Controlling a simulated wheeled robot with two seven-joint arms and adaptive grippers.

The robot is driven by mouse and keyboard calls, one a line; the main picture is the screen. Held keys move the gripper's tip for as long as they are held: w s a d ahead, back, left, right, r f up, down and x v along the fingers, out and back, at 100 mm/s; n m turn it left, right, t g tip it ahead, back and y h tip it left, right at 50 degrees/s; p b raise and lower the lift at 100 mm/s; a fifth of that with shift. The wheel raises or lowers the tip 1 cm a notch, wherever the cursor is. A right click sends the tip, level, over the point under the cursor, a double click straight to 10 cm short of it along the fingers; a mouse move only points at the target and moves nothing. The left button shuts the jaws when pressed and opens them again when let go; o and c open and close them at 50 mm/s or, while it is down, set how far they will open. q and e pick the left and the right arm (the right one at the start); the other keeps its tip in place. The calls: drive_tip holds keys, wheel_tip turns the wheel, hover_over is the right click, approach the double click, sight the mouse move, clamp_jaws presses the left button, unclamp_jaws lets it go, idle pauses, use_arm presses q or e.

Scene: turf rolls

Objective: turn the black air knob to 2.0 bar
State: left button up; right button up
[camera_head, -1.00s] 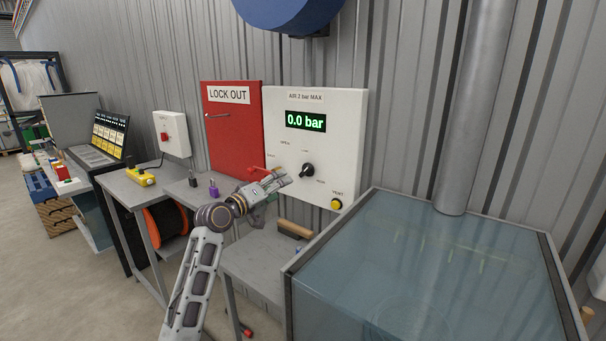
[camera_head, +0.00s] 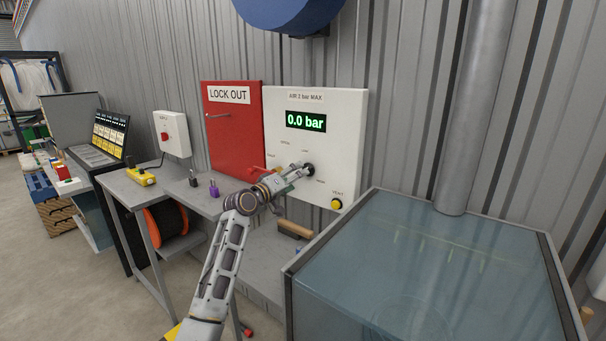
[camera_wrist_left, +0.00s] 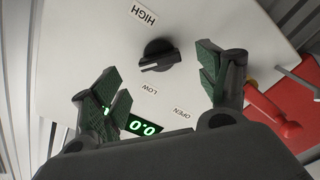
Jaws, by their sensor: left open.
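The black air knob (camera_wrist_left: 159,55) is on the white air panel (camera_head: 344,122), between the labels HIGH and LOW in the left wrist view. In the head view the knob (camera_head: 309,169) is partly hidden by my left gripper (camera_head: 303,171). The panel's green display (camera_head: 306,121) reads 0.0 bar. My left gripper (camera_wrist_left: 158,84) is open in the left wrist view, its green-padded fingers spread to either side of the knob. The knob looks clear of both fingers; I cannot tell how far its tips are from the panel. My right gripper does not show.
A red handle (camera_wrist_left: 272,112) is on the panel close to the left gripper. A yellow VENT button (camera_head: 336,204) is at the panel's lower right. The red LOCK OUT cabinet (camera_head: 234,135) stands to the left. A glass-topped tank (camera_head: 430,265) is at the front right.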

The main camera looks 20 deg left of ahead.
use_arm(q)
drive_tip(key=shift+x, duration=2.7)
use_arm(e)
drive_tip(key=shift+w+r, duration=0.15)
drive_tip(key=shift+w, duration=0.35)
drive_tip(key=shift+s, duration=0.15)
